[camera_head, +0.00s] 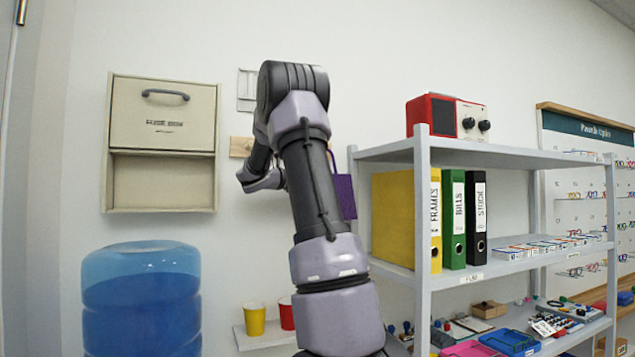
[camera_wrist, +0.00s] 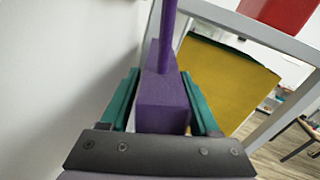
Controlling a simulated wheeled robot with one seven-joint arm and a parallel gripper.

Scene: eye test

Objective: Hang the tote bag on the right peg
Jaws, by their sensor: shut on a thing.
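The purple tote bag (camera_head: 345,196) shows in the head view just right of my arm, with part of a thin handle above it. My arm hides the rest of it. In the wrist view the purple bag (camera_wrist: 161,108) lies between the green fingers of my gripper (camera_wrist: 160,76), which is shut on it. A purple strap rises from it to the top of the picture. A wooden board (camera_head: 240,147) on the wall shows at its left end only. My arm covers the rest, and I cannot make out the right peg.
A grey shelf unit (camera_head: 422,200) with binders stands close on the right. A red radio (camera_head: 432,115) is on its top. A cream wall box (camera_head: 162,140) and a blue water bottle (camera_head: 142,300) are on the left. Cups (camera_head: 254,320) stand on a low ledge.

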